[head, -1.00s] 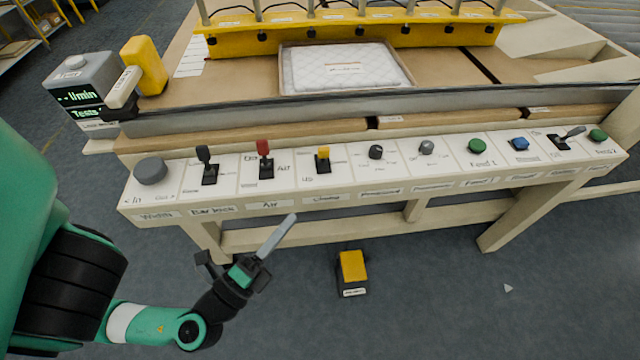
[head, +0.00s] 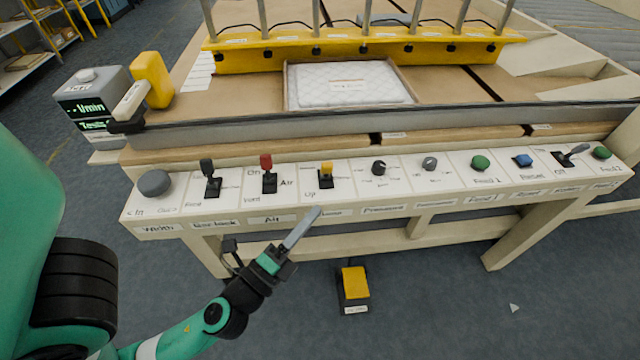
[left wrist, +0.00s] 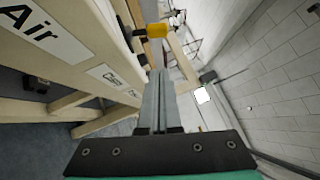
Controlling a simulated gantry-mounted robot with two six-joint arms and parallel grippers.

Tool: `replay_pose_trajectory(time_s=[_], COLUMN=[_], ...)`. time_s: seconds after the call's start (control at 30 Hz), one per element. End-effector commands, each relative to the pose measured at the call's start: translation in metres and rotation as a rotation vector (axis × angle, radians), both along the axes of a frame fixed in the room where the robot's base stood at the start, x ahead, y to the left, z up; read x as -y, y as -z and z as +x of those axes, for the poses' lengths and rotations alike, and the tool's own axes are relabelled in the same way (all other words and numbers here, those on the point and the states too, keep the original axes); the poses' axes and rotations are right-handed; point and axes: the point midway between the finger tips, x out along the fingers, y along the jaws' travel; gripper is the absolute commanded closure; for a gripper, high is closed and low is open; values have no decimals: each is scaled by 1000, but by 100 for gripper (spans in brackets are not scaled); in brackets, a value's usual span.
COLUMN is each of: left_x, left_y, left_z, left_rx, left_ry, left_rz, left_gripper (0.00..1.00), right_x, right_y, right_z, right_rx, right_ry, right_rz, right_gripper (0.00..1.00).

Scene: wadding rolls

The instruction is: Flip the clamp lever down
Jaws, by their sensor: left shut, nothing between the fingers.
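The clamp lever has a yellow knob (head: 326,168) on a black base, on the sloped white control panel (head: 345,197) above a partly hidden label. In the left wrist view the yellow knob (left wrist: 157,30) shows just beyond the closed fingertips (left wrist: 157,73). My right gripper is not in view.
A red air lever (head: 267,162) and a black lever (head: 207,166) stand left of the clamp lever. A yellow pedal (head: 354,281) is on the floor. A white quilted pad (head: 350,84) lies in a tray behind.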

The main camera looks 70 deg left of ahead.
Motion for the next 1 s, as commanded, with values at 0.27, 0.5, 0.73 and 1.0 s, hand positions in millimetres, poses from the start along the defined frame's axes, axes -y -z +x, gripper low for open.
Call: replay_pose_trajectory(time_s=[0.27, 0.5, 0.73, 1.0], left_x=[-37, -56, -57, -55], left_y=[-23, -26, -24, -26], left_z=[34, 38, 39, 42], left_rx=[0, 0, 0, -2], left_ry=[-7, -2, 1, 9], left_rz=[2, 2, 1, -10], left_gripper=[100, 100, 100, 100], right_x=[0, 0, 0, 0], right_y=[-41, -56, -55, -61], right_z=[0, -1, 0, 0], right_rx=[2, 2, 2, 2], right_ry=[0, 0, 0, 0], right_rz=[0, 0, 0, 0], right_gripper=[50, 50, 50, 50])
